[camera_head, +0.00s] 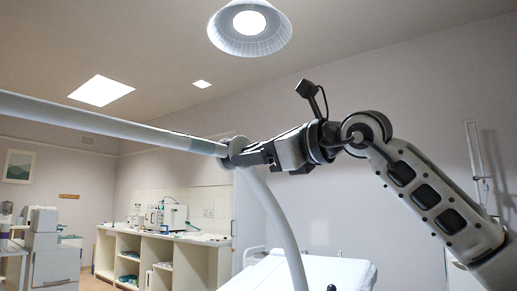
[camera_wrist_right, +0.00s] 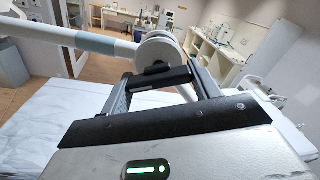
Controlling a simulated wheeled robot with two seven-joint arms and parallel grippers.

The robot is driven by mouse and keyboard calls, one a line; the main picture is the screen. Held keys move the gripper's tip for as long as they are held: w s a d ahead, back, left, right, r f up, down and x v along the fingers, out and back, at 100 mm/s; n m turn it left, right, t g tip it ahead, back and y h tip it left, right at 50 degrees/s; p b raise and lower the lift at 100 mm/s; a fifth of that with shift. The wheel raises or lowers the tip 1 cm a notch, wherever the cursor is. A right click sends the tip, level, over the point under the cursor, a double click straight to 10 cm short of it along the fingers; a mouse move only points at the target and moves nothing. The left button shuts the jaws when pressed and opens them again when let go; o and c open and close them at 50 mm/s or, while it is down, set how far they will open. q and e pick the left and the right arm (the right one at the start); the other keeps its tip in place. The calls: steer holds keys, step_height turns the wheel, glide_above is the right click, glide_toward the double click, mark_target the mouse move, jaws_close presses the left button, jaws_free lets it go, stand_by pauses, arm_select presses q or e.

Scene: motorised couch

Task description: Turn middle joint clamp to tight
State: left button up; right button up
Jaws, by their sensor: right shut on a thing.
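The middle joint (camera_head: 238,150) is a round pale grey hub where a long pale tube (camera_head: 110,122) from the left meets a second tube (camera_head: 277,220) that slopes down. In the right wrist view the hub (camera_wrist_right: 162,47) is just beyond my fingers. Its clamp (camera_wrist_right: 160,78) shows as a dark bar across the space between the fingers. My right gripper (camera_head: 257,154), reaching in from the right, is shut on this clamp; it also shows in the wrist view (camera_wrist_right: 158,84). In the head view the gripper hides the clamp. My left gripper is not in view.
A white couch (camera_head: 318,273) lies below the joint. A round ceiling lamp (camera_head: 249,28) hangs above. A counter with shelves (camera_head: 160,247) and lab equipment stands at the back left. The air around my right arm looks clear.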

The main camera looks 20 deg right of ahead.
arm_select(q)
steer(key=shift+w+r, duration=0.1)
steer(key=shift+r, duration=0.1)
arm_select(e)
steer(key=shift+n, duration=0.6)
steer(key=o, duration=1)
steer(key=shift+s+d, duration=0.25)
steer(key=shift+s, duration=0.05)
arm_select(q)
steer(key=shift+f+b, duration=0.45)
steer(key=shift+b, duration=0.7)
arm_select(e)
steer(key=v, duration=1.5)
steer(key=shift+s, duration=0.15)
